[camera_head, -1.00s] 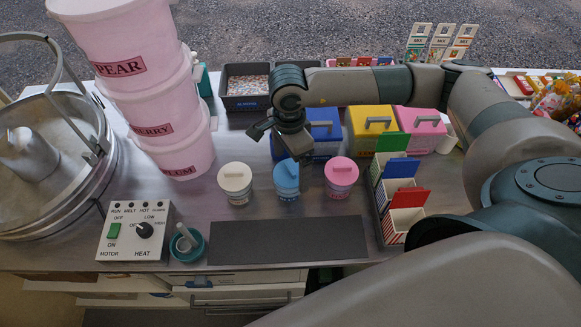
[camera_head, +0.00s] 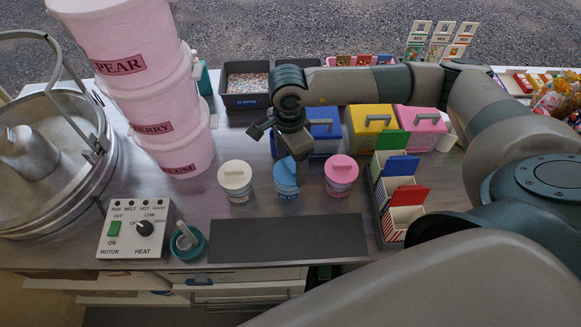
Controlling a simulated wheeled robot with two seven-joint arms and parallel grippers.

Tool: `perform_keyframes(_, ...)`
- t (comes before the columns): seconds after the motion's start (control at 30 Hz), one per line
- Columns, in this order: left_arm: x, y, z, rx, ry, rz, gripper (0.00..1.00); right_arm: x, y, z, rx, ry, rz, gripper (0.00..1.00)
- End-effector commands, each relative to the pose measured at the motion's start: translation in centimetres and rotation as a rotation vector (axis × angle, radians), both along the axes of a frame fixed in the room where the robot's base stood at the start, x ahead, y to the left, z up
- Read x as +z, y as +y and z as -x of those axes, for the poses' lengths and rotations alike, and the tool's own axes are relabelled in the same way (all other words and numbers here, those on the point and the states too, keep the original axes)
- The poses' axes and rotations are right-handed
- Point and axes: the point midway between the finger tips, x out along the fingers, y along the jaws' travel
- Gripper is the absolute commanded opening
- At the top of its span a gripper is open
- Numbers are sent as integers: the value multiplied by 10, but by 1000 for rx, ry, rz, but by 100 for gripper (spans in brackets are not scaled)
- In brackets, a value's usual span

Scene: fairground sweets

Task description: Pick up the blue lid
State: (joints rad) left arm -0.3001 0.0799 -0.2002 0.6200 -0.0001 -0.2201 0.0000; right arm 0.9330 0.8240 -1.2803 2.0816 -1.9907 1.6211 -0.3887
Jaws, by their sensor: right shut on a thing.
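The blue lid (camera_head: 284,172) sits on its small jar (camera_head: 287,194) in the middle of the metal counter. My right gripper (camera_head: 298,172) reaches down from above and is shut on the blue lid. Its fingers cover the right part of the lid and hide the grip. The lid appears level on the jar; I cannot make out a gap below it. My left gripper is out of view.
A cream-lidded jar (camera_head: 235,178) stands close on the left and a pink-lidded jar (camera_head: 341,174) close on the right. Blue, yellow (camera_head: 371,128) and pink boxes stand behind. A dark mat (camera_head: 288,238) lies bare in front. Stacked pink tubs (camera_head: 150,90) rise at left.

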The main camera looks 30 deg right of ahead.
Motion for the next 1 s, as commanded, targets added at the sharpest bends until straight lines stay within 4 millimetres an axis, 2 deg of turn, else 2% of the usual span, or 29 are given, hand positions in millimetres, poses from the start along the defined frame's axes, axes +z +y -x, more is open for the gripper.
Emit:
perform_keyframes(0.33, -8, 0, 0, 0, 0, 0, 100, 9, 0, -1, 0, -3, -1, 44)
perform_keyframes(0.57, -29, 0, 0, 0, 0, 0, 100, 35, 0, -2, 2, -7, -1, 44)
perform_keyframes(1.0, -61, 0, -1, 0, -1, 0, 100, 80, -26, 67, 1, -4, 1, 44)
